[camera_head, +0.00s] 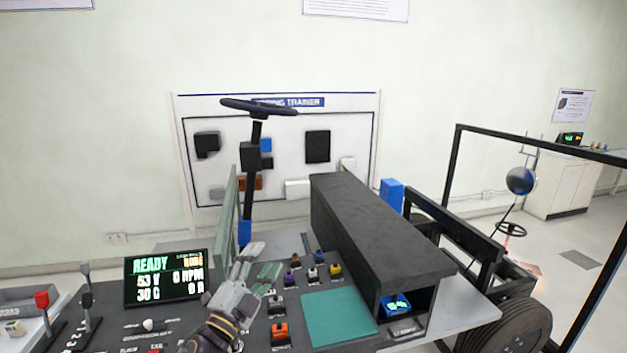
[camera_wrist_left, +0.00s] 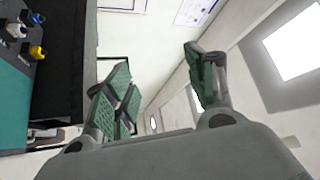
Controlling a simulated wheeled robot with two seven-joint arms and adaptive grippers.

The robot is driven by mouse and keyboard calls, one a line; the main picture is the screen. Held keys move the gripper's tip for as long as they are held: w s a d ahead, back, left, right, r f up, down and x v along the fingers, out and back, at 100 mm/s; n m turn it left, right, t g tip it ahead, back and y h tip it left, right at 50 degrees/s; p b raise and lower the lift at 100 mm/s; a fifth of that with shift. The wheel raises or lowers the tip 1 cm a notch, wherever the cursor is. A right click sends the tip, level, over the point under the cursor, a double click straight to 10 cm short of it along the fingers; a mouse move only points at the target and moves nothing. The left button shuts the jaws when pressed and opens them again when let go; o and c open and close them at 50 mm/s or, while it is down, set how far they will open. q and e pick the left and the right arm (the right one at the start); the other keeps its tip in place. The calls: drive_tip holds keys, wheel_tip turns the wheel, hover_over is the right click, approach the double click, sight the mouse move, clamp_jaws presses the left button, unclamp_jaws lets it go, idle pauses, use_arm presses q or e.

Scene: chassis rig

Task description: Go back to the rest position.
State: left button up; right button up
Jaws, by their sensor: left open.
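My left gripper (camera_head: 258,268) is in the lower middle of the head view, above the dark control panel (camera_head: 185,325). It is grey with green finger pads. In the left wrist view the left gripper (camera_wrist_left: 160,85) has its fingers spread wide with nothing between them. Wall and ceiling show beyond the fingers. My right gripper is in neither view.
A lit READY display (camera_head: 165,278) is left of the gripper. Several coloured knobs (camera_head: 315,272) and a teal mat (camera_head: 342,318) are to its right, beside a long black housing (camera_head: 380,230). A steering wheel (camera_head: 258,107) stands behind. Levers (camera_head: 86,290) are at far left.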

use_arm(q)
drive_tip(key=s+a+f+n+g+y, duration=0.3)
drive_tip(key=a+f+n+y, duration=0.25)
drive_tip(key=f, duration=0.25)
drive_tip(key=s+a+f+n+g+y, duration=0.3)
drive_tip(key=a+f+n+y, duration=0.15)
drive_tip(key=f+n, duration=0.3)
drive_tip(key=s+f+n+g+h, duration=0.1)
drive_tip(key=s+f+g, duration=0.5)
drive_tip(key=s, duration=0.4)
drive_tip(key=s+f+n+g+h, duration=0.1)
drive_tip(key=s+f+n+g, duration=0.1)
drive_tip(key=s+f+g, duration=0.5)
drive_tip(key=s+a+f+t, duration=0.1)
drive_tip(key=s+f, duration=0.1)
drive_tip(key=f, duration=1.5)
drive_tip(key=s+f, duration=0.3)
drive_tip(key=f, duration=1.4)
drive_tip(key=s+a+f, duration=0.3)
drive_tip(key=s+f, duration=0.7)
drive_tip(key=s+a+f, duration=0.3)
drive_tip(key=s+f, duration=0.6)
drive_tip(key=s, duration=0.2)
drive_tip(key=shift+a+f+m+g, duration=0.3)
drive_tip(key=shift+f+m+g, duration=0.1)
